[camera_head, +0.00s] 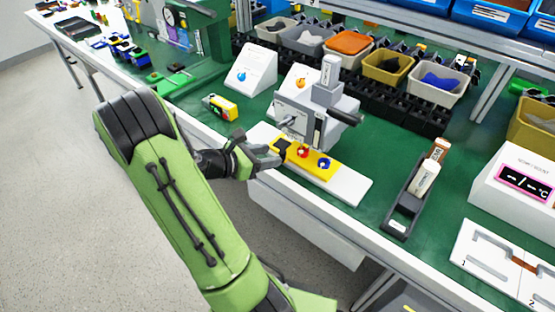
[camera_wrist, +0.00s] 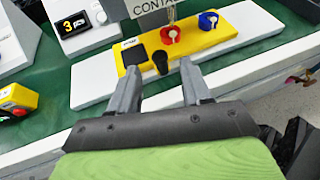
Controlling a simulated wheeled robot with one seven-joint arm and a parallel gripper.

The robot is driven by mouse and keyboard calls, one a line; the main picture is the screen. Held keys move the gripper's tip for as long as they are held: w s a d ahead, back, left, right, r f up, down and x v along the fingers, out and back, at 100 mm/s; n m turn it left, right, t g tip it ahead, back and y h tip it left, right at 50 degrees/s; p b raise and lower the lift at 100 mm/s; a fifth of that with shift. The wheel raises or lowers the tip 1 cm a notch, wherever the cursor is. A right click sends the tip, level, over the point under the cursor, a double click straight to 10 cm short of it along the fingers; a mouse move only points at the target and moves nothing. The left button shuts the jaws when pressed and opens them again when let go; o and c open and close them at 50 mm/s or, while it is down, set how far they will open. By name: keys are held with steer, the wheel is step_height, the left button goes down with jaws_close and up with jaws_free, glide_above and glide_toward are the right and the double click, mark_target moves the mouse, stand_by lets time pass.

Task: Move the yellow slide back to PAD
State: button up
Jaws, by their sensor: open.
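The yellow slide (camera_head: 308,160) lies along a white base (camera_head: 348,187) near the table's front edge. It carries a red knob (camera_wrist: 171,34), a blue knob (camera_wrist: 208,20) and a dark square (camera_wrist: 133,54) with a small white label at its left end. A black upright peg (camera_wrist: 160,62) stands beside the dark square. My gripper (camera_head: 274,157) is at the slide's left front. In the wrist view my gripper (camera_wrist: 160,76) is open, with one finger on each side of the peg. I cannot tell whether a finger touches it. The word PAD is not readable.
A grey press-like fixture (camera_head: 310,115) with a black side handle stands just behind the slide. A yellow device (camera_head: 220,106) lies left, and a grey tray (camera_head: 405,205) stands right.

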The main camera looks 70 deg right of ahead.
steer(key=b+x, duration=0.1)
steer(key=x, duration=0.3)
steer(key=shift+s+d+f, duration=0.1)
steer(key=shift+d, duration=0.1)
jaws_close()
